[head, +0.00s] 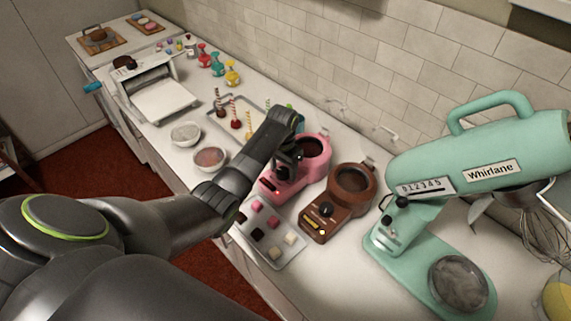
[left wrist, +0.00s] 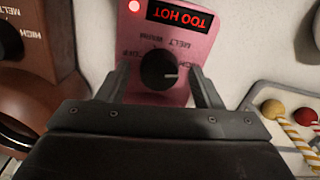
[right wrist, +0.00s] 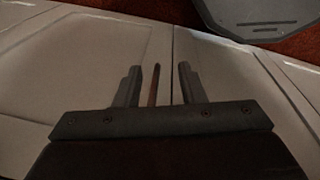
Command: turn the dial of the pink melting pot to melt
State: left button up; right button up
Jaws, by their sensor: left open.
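The pink melting pot (head: 314,148) stands on the counter, partly hidden in the head view by my left arm. In the left wrist view its pink front panel (left wrist: 192,25) is upside down, with a red lamp lit and a display reading TOO HOT. Its black dial (left wrist: 158,70) has a white mark pointing right; the small labels around it are hard to match to the mark. My left gripper (left wrist: 160,72) is open, one finger on each side of the dial; contact cannot be told. In the head view it (head: 287,162) is over the panel. My right gripper (right wrist: 158,70) is open.
A brown melting pot (head: 325,208) stands just right of the pink one. A tray of small coloured blocks (head: 270,252) lies in front. Two bowls (head: 210,159) and a tray of dipped sticks (head: 236,118) are left. A teal mixer (head: 480,150) stands right.

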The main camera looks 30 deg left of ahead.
pick_arm(q)
jog(key=shift+s, duration=0.1)
jog(key=shift+c, duration=0.7)
jog(key=c, duration=0.8)
jog(key=shift+c, duration=0.2)
jog(key=n, duration=0.5)
jog(key=shift+n, duration=2.4)
jog(key=shift+r, duration=0.1)
